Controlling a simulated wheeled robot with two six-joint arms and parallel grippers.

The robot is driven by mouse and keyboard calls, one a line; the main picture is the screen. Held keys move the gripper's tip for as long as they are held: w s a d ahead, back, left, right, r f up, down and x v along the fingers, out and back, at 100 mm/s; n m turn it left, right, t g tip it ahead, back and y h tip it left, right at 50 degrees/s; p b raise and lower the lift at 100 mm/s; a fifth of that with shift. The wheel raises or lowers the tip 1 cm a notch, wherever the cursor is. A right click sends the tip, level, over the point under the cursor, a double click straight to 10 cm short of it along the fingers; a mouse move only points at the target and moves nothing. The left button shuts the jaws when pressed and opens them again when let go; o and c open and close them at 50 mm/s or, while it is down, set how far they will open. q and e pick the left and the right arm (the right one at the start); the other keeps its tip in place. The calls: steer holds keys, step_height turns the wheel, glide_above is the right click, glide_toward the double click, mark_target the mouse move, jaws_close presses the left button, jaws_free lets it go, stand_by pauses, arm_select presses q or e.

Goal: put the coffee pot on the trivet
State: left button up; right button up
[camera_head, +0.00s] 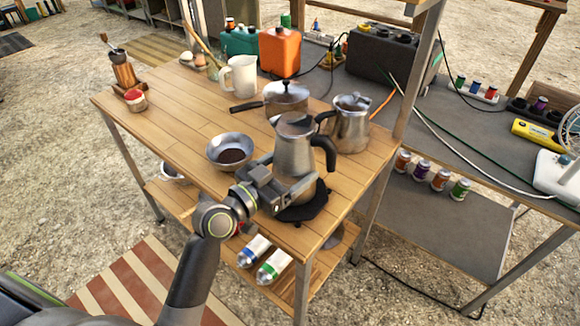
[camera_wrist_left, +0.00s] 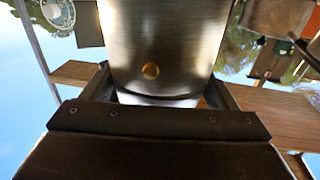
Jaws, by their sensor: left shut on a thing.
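The coffee pot (camera_head: 293,152) is a brushed metal jug with a dark handle on its right side. It looks upright near the front right corner of the wooden table. My left gripper (camera_head: 277,183) is shut around its lower body. In the left wrist view the pot's metal wall (camera_wrist_left: 165,40) fills the space between the fingers of the left gripper (camera_wrist_left: 155,95). The black trivet (camera_head: 303,212) shows under the pot, partly hidden by it and the gripper. I cannot tell whether the pot's base touches it. My right gripper is not in view.
A metal bowl (camera_head: 230,150) with dark contents stands left of the pot. A second metal jug (camera_head: 350,122) and a lidded saucepan (camera_head: 286,97) stand close behind. A white pitcher (camera_head: 240,75) is farther back. The table's left part is mostly clear.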

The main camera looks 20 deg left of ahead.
arm_select(q)
steer(key=shift+f, duration=0.25)
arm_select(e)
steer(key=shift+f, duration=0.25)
arm_select(q)
steer(key=shift+b, duration=0.3)
steer(key=o, duration=1.3)
steer(key=shift+f, duration=0.1)
steer(key=shift+c, duration=0.2)
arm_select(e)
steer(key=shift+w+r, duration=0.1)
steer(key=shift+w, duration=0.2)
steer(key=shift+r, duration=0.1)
arm_select(q)
steer(key=shift+r+p, duration=0.7)
steer(key=shift+p, duration=0.1)
steer(key=b+v, duration=0.2)
steer(key=v, duration=1)
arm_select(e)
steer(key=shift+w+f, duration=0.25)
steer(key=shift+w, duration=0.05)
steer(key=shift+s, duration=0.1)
